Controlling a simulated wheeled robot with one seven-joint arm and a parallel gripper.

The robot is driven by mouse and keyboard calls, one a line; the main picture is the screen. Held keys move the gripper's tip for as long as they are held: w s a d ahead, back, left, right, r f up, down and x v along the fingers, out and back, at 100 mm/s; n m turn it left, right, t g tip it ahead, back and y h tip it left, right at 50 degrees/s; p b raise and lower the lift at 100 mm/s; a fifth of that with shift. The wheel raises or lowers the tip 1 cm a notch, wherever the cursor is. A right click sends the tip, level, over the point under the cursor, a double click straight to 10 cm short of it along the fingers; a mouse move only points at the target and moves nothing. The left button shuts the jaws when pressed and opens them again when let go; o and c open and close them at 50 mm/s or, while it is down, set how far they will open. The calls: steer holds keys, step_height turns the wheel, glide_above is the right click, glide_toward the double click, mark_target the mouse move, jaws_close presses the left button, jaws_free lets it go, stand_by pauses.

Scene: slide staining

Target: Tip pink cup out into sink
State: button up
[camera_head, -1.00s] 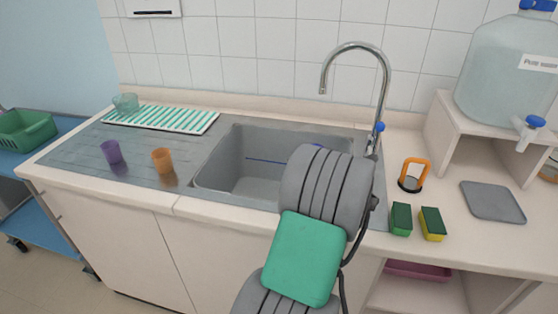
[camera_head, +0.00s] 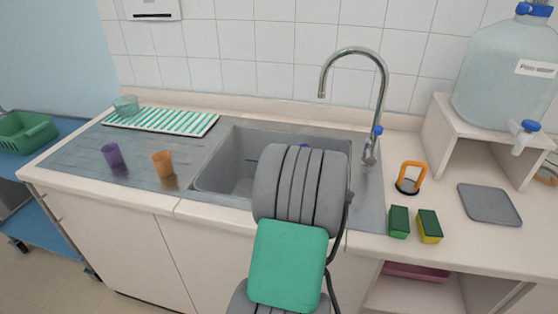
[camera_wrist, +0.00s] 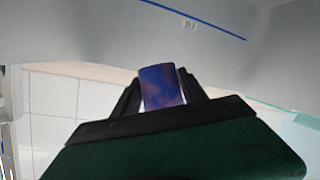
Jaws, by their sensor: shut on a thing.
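In the wrist view my gripper (camera_wrist: 162,90) is shut on a small cup (camera_wrist: 162,85). It shows violet-blue with reddish patches, and I take it for the pink cup. Its mouth and contents cannot be made out. The sink (camera_head: 215,170) is the grey basin in the middle of the counter, below the tap. In the head view my arm covers the right part of the sink and hides my gripper and the held cup. Grey surface with a blue line shows beyond the cup in the wrist view.
A purple cup (camera_head: 113,156) and an orange cup (camera_head: 163,163) stand on the drainboard left of the sink. A glass cup (camera_head: 126,105) is by the striped mat (camera_head: 160,121). The tap (camera_head: 384,95) arches behind the sink. Two sponges (camera_head: 399,221) lie to the right.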

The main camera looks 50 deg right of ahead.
steer(key=shift+w+a+r+n+h+p, duration=0.45)
steer(key=shift+w+a+n, duration=0.2)
steer(key=shift+a+n, duration=0.2)
steer(key=shift+w+r+n+h, duration=0.15)
steer(key=shift+r+n+h, duration=0.25)
steer(key=shift+n, duration=0.25)
steer(key=shift+r+n+h+p, duration=0.3)
steer(key=shift+r+n, duration=0.2)
steer(key=shift+r, duration=0.25)
steer(key=shift+r, duration=0.15)
steer(key=shift+r, duration=0.15)
steer(key=shift+a+r+n+h, duration=0.1)
steer(key=shift+r+n+h, duration=0.2)
steer(key=shift+n, duration=0.4)
steer(key=shift+a+r+n+h, duration=0.1)
steer(key=shift+r+n+h, duration=0.2)
steer(key=shift+n, duration=0.4)
steer(key=shift+n+h, duration=0.25)
steer(key=shift+n, duration=0.05)
steer(key=shift+w+r, duration=0.1)
steer(key=shift+r, duration=0.05)
